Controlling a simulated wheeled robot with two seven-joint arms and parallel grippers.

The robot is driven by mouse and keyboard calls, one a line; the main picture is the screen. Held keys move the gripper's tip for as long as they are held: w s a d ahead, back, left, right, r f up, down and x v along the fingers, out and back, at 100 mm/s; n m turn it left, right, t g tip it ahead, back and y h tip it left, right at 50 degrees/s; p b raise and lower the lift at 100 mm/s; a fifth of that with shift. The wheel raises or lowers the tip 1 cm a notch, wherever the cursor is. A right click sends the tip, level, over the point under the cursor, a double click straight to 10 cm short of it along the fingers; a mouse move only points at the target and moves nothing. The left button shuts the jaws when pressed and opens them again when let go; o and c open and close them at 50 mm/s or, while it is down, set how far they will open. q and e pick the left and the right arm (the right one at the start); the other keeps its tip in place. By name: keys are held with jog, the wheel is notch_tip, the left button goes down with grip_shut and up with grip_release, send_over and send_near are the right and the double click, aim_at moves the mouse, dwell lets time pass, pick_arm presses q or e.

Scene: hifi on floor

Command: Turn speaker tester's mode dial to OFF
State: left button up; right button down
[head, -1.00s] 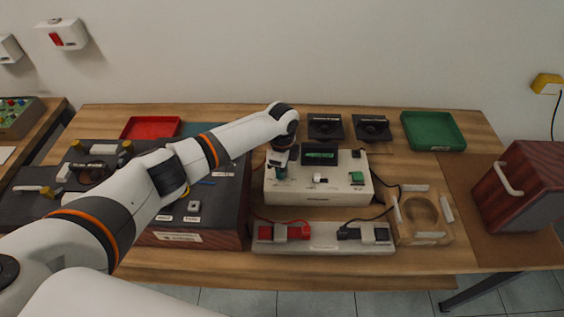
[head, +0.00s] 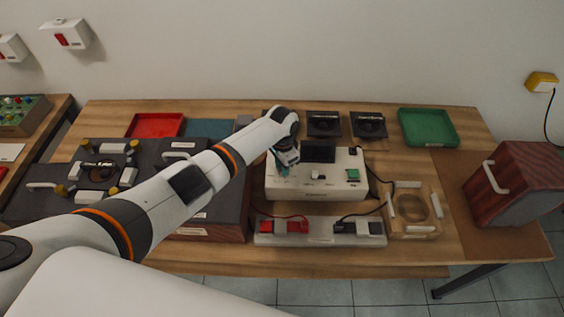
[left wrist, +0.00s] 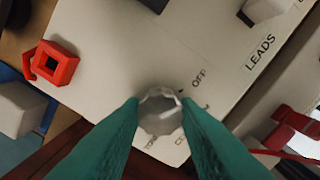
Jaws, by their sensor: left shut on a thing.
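The speaker tester (head: 300,188) is a cream box in the middle of the table, with a dark display (head: 318,152) at its back edge. Its mode dial (left wrist: 160,114) is a pale, faceted knob with a light pointer line slanting up and right, roughly towards the printed OFF label (left wrist: 198,77). Other dial labels are partly hidden by the fingers. My left gripper (head: 283,170) is at the tester's left part, its green fingers shut on the dial's two sides. The head view hides the dial behind the gripper. My right gripper is not in view.
A red and a black clip sit on a grey strip (head: 264,240) before the tester, with leads. A wooden ring fixture (head: 432,232) is at its right. Black speaker drivers (head: 324,124) and a green tray (head: 428,127) stand behind. My left arm crosses a dark cabinet.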

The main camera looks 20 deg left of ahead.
pick_arm(q)
jog(key=shift+n, duration=0.6)
jog(key=o, duration=1)
notch_tip(320, 180, up, 12)
jog(key=shift+r+b, duration=0.1)
jog(key=shift+b, duration=0.4)
